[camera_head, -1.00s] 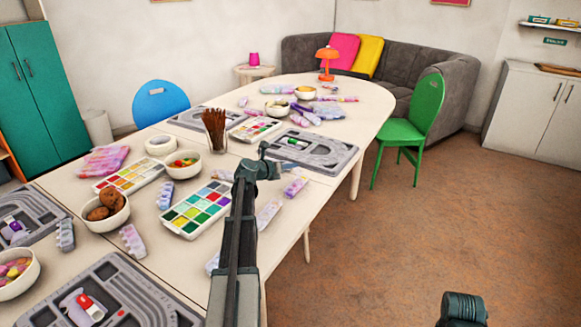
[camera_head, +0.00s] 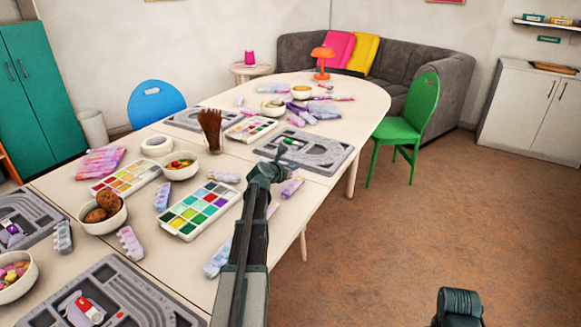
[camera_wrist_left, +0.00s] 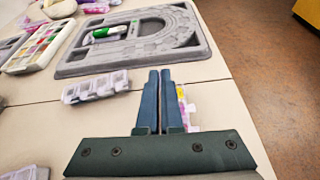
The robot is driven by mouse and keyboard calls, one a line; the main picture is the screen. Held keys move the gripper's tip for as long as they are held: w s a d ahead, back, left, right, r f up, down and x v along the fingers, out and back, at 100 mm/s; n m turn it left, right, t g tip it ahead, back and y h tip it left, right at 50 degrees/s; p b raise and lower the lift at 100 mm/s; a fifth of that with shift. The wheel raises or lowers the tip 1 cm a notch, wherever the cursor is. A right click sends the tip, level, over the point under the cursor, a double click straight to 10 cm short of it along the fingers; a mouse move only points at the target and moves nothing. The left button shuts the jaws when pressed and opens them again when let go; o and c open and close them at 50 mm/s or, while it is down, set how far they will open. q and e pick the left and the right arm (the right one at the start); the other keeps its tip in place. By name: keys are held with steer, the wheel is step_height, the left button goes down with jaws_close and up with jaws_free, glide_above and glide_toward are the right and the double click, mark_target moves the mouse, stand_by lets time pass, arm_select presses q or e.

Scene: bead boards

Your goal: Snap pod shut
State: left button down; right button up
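Several small translucent lilac pods lie on the table. One pale pod (camera_wrist_left: 95,87) with a row of compartments lies left of my left gripper in the left wrist view; it appears to be the one (camera_head: 224,177) beside the paint-like tray in the head view. Another pod (camera_wrist_left: 187,108), with yellow and pink bits, is partly hidden behind the right finger; in the head view a pod (camera_head: 293,187) lies just right of my left gripper (camera_head: 282,151). My left gripper (camera_wrist_left: 158,75) has its fingers together, with nothing seen between them. I cannot tell which lids are open.
A grey bead board (camera_head: 322,160) with a green-and-white item (camera_wrist_left: 110,31) lies beyond the left gripper. A tray of coloured squares (camera_head: 183,226), bowls (camera_head: 116,221) and a brown-stick cup (camera_head: 216,150) stand to the left. Open floor lies right of the table.

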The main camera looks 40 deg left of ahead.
arm_select(q)
steer(key=shift+d+m+y, duration=0.3)
steer(key=shift+m+y, duration=0.1)
stand_by(0.3)
steer(key=c, duration=1.1)
jaws_free()
steer(key=shift+o, duration=0.2)
steer(key=p+v, duration=0.5)
steer(key=v, duration=0.8)
steer(key=shift+s, duration=0.35)
steer(key=shift+r, duration=0.1)
